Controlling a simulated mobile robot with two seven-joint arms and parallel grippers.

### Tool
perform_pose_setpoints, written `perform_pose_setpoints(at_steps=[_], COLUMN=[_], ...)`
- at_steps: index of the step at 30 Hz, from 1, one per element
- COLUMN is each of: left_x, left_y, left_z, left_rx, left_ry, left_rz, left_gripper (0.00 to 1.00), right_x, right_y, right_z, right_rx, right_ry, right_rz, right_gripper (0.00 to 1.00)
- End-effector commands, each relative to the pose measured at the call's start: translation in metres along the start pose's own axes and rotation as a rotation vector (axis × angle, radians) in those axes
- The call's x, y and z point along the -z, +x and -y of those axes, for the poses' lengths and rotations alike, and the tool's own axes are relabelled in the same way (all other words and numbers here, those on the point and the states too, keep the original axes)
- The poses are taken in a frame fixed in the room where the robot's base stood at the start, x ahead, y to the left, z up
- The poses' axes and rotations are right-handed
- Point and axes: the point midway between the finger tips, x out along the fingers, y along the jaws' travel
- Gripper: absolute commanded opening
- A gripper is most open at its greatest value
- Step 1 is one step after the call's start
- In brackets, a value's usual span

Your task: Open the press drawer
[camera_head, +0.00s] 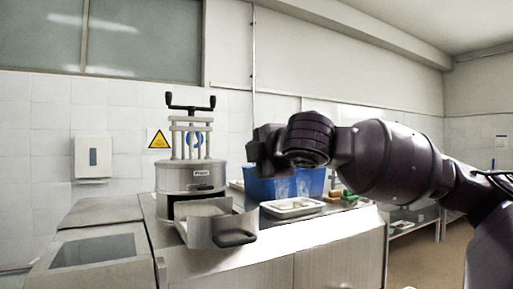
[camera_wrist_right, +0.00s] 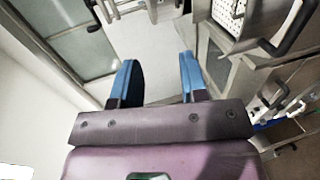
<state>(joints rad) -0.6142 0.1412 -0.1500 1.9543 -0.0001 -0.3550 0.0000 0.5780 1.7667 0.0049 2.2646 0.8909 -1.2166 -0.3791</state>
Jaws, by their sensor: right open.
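The press (camera_head: 190,178) is a grey metal cylinder with posts and a black-handled crossbar on top, standing on the counter. Its drawer (camera_head: 206,233) sticks out of the front toward me, with a black handle (camera_head: 236,239) on its front. In the right wrist view a perforated basket surface (camera_wrist_right: 229,14) and a black handle (camera_wrist_right: 291,32) show at the upper right. My right gripper (camera_head: 262,150) is raised right of the press, above the drawer and apart from it. Its two blue fingers (camera_wrist_right: 159,80) are spread with nothing between them. My left gripper is out of view.
A blue bin (camera_head: 285,185) stands behind a white tray (camera_head: 292,208) on the counter, right of the press. Small yellow and green items (camera_head: 343,195) lie further right. A sink-like basin (camera_head: 92,251) is at the left. A dispenser (camera_head: 93,157) hangs on the wall.

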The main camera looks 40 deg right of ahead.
Motion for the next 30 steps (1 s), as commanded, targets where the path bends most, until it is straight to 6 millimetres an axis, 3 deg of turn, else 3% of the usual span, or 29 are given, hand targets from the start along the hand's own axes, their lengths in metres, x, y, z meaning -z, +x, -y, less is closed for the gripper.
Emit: perform_pose_setpoints(at_steps=[8,30], left_x=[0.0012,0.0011], left_y=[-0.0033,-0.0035], left_z=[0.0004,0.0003], left_rx=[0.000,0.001], left_ry=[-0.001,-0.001], left_rz=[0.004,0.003], left_gripper=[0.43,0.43], right_x=[0.0001,0.0000], right_y=[-0.0034,-0.0034], right_z=[-0.0142,-0.0144], right_rx=[0.000,0.001], right_ry=[0.000,0.000], right_rz=[0.000,0.000], right_gripper=[0.40,0.40])
